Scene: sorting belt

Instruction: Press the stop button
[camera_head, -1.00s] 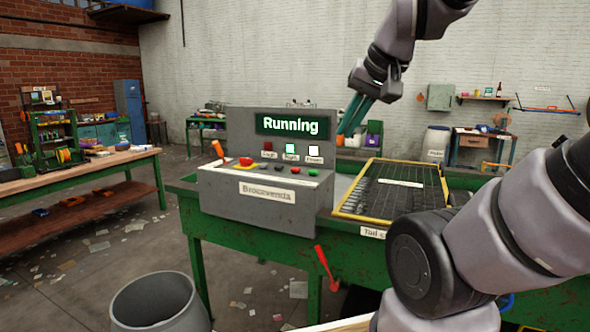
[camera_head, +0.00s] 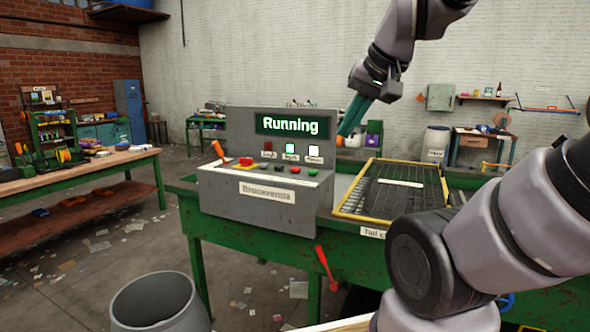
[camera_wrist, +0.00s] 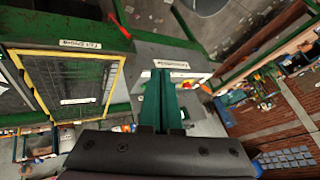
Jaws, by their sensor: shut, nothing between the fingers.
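The grey control box (camera_head: 222,192) stands on the green bench with a lit "Running" display (camera_head: 291,125) on its back panel. Its sloped top carries a large red button on a yellow base (camera_head: 246,162), several dark buttons, a small red button (camera_head: 295,170) and a green button (camera_head: 312,172). I cannot read which one is marked stop. My gripper (camera_head: 343,136) is shut and empty, above and to the right of the box, apart from the buttons. In the wrist view its green fingers (camera_wrist: 162,74) overlap the box, which is partly hidden behind them.
A yellow-framed mesh belt section (camera_head: 386,211) lies right of the box. An orange lever (camera_head: 218,150) rises at the box's left edge. A red handle (camera_head: 326,267) hangs on the bench front. A grey bin (camera_head: 152,306) stands in front. Air above the buttons is clear.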

